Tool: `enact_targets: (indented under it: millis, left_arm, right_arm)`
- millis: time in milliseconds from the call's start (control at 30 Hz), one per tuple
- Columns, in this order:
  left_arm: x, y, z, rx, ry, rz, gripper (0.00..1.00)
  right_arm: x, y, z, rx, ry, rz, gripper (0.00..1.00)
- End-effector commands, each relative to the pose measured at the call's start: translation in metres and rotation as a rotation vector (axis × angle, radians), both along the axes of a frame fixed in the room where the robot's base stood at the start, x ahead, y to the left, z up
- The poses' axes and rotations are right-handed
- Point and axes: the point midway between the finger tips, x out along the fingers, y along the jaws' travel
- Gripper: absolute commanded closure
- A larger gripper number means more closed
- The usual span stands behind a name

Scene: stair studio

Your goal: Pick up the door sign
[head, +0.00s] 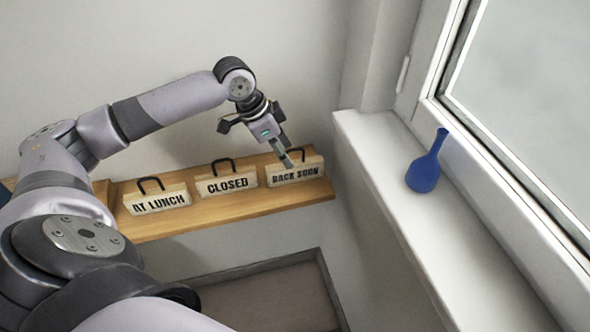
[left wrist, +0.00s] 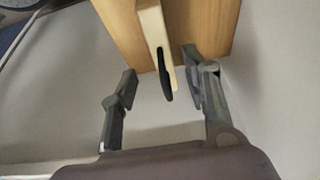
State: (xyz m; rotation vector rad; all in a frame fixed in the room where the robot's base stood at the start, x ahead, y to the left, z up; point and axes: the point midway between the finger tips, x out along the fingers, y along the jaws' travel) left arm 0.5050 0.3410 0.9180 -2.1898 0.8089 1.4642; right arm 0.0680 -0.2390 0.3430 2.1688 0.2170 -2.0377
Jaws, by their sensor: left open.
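Three cream door signs with black loop handles stand in a row on a wooden shelf (head: 245,206). They read "BY LUNCH" (head: 157,203), "CLOSED" (head: 227,186) and "BACK SOON" (head: 296,175). My left gripper (head: 286,158) is at the top of the "BACK SOON" sign, by its handle, and hides part of it. In the left wrist view one sign (left wrist: 152,28) shows edge-on, its black handle (left wrist: 166,80) pointing into the gap between the open fingers. Neither finger visibly touches the handle. My right gripper is out of view.
A white window sill (head: 395,190) runs along the right, with a blue vase (head: 424,172) on it beside the window. The shelf's right end lies close to the sill wall. A framed brown panel (head: 265,298) is below the shelf. Bare wall is behind the signs.

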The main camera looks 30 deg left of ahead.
Motion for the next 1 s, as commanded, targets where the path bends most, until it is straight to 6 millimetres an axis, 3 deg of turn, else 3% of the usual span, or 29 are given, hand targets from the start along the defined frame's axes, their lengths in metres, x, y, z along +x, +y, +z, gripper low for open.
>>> enact_targets:
  millis: [100,333,667,1000]
  left_arm:
    - [0.006,-0.005,-0.018,-0.001,0.001,-0.001,0.57]
    - [0.010,-0.009,-0.033,0.000,0.000,0.000,0.57]
    - [0.022,-0.016,-0.075,0.001,0.001,0.000,0.57]
    - [0.024,-0.017,-0.079,0.001,-0.001,-0.001,0.59]
  right_arm:
    - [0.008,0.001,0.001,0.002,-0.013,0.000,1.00]
    - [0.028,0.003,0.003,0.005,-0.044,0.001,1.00]
    - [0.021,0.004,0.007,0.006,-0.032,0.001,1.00]
    - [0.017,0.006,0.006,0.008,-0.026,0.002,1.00]
